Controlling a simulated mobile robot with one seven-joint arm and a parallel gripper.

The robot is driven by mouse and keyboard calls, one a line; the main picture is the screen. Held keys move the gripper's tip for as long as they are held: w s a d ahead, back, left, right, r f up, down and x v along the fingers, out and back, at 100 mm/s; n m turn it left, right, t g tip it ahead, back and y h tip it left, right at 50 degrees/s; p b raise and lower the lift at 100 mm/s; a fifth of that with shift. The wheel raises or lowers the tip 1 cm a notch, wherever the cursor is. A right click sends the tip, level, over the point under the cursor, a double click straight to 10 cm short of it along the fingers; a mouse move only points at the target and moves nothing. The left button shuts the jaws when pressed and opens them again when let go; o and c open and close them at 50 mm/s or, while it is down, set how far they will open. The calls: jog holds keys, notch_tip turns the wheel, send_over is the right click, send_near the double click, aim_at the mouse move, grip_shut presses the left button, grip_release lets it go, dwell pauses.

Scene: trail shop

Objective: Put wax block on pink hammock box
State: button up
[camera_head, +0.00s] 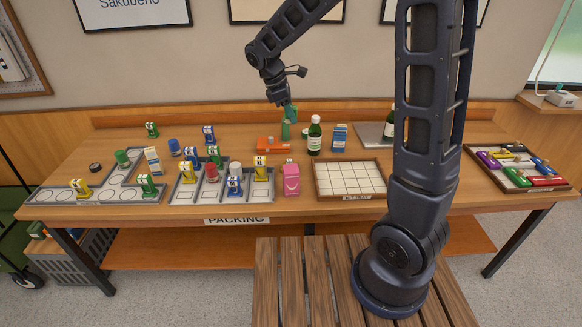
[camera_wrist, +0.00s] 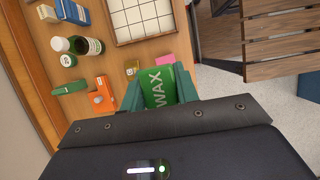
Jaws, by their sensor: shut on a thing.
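My gripper (camera_head: 290,113) is above the back part of the packing table. In the wrist view, its green fingers (camera_wrist: 158,92) are shut on the green wax block (camera_wrist: 160,87), with white "WAX" lettering facing the camera. In the head view I cannot clearly separate the block from the green fingers. The pink hammock box (camera_head: 291,179) stands upright near the table's front edge, in front of my gripper and apart from it. In the wrist view, only part of the pink box (camera_wrist: 166,57) shows past the wax block.
An orange item (camera_head: 272,145) and a green container (camera_head: 285,131) stand below my gripper. A dark bottle (camera_head: 314,136) and a blue-white box (camera_head: 339,137) are to the right. A gridded tray (camera_head: 318,192) lies right of the pink box; divided trays with several small items fill the left.

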aim_at(295, 169)
notch_tip(295, 169, down, 20)
jog(key=shift+r, duration=0.25)
dwell(0.3)
jog(key=shift+f, duration=0.15)
jog(key=o, duration=1)
jog(key=shift+c, duration=0.2)
jog(key=v, duration=1.2)
jog(key=shift+r, duration=0.25)
